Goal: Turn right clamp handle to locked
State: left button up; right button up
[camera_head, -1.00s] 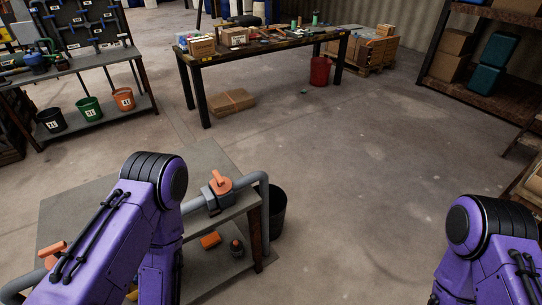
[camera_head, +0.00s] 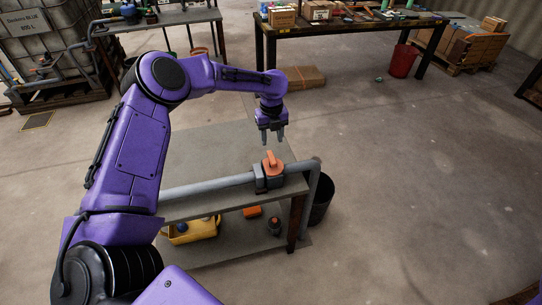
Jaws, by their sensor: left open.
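The right clamp handle (camera_head: 271,161) is orange and sits on a grey clamp body (camera_head: 267,178) around a grey pipe (camera_head: 215,186). The pipe runs along a grey bench (camera_head: 188,160) and bends down at the bench's right end. My left gripper (camera_head: 272,138) is open and empty, pointing down just above and behind the handle, apart from it. Whether the handle's angle means locked or unlocked I cannot tell. The left part of the bench is hidden behind my left arm. My right gripper is not in view.
A dark bucket (camera_head: 320,207) stands by the bench's right end. A yellow container (camera_head: 192,231), an orange item (camera_head: 252,212) and a small dark item (camera_head: 274,227) lie on the lower shelf. A cardboard box (camera_head: 306,77) lies on the floor behind. The floor to the right is clear.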

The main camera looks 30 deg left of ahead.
aim_at(272, 157)
pick_arm(q)
jog(key=shift+s+a+f, duration=0.15)
jog(key=shift+f, duration=0.2)
notch_tip(272, 157, down, 9)
jog(key=shift+f+p, duration=0.15)
jog(key=shift+p, duration=0.9)
jog(key=shift+w+f, duration=0.2)
grip_shut()
